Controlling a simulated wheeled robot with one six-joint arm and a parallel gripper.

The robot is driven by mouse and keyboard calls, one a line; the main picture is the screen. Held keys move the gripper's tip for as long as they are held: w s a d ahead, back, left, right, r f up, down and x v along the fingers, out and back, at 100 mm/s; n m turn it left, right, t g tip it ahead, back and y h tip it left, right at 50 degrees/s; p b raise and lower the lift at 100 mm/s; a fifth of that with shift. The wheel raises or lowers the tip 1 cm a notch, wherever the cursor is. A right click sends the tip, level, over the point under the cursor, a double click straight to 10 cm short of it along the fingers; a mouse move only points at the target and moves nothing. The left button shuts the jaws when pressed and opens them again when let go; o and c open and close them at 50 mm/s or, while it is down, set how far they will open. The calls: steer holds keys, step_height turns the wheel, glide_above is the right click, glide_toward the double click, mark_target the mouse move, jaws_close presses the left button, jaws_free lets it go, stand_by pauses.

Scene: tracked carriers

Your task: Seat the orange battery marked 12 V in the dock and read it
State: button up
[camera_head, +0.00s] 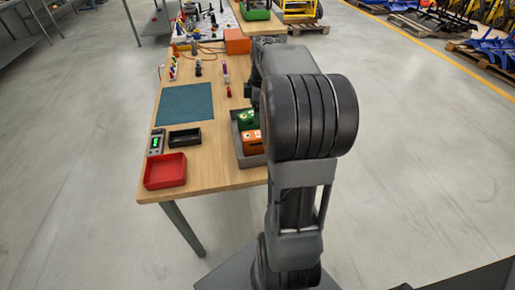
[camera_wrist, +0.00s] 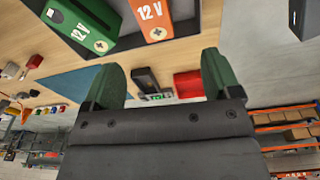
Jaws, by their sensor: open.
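The orange battery (camera_head: 252,142) sits at the near end of a grey bin (camera_head: 251,162) on the table's right side. In the wrist view the orange battery (camera_wrist: 151,18) shows its 12 V mark and a plus sign. A green battery (camera_head: 247,118), also marked 12 V in the wrist view (camera_wrist: 82,22), is beside it. A black open-topped holder (camera_head: 184,138), seemingly the dock, stands next to a meter with a green display (camera_head: 156,143). My gripper (camera_wrist: 163,80) is open and empty, its green-padded fingers apart from the batteries. My arm hides it in the head view.
A red tray (camera_head: 165,172) stands at the table's near left corner. A teal mat (camera_head: 186,104) lies flat behind the black holder. Small coloured items and an orange box (camera_head: 237,41) are farther back. Bare wood lies between holder and bin.

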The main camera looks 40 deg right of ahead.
mark_target(258, 134)
steer(key=shift+w+d+f+n, duration=0.1)
steer(key=shift+d+f+n, duration=0.15)
steer(key=shift+d+f, duration=0.25)
steer(key=shift+d+f+n, duration=0.25)
steer(key=shift+d+f, duration=0.05)
steer(key=shift+f, duration=0.35)
steer(key=f, duration=0.3)
steer(key=f+b, duration=0.1)
steer(key=f, duration=0.1)
steer(key=shift+w+a+f, duration=0.15)
steer(key=shift+a+f, duration=0.1)
steer(key=shift+f, duration=0.05)
steer(key=shift+w+a+f, duration=0.15)
steer(key=shift+f, duration=1.55)
steer(key=shift+w+a+f, duration=0.1)
steer(key=shift+a+f, duration=0.05)
steer(key=shift+f, duration=1.55)
jaws_close()
steer(key=shift+r, duration=0.15)
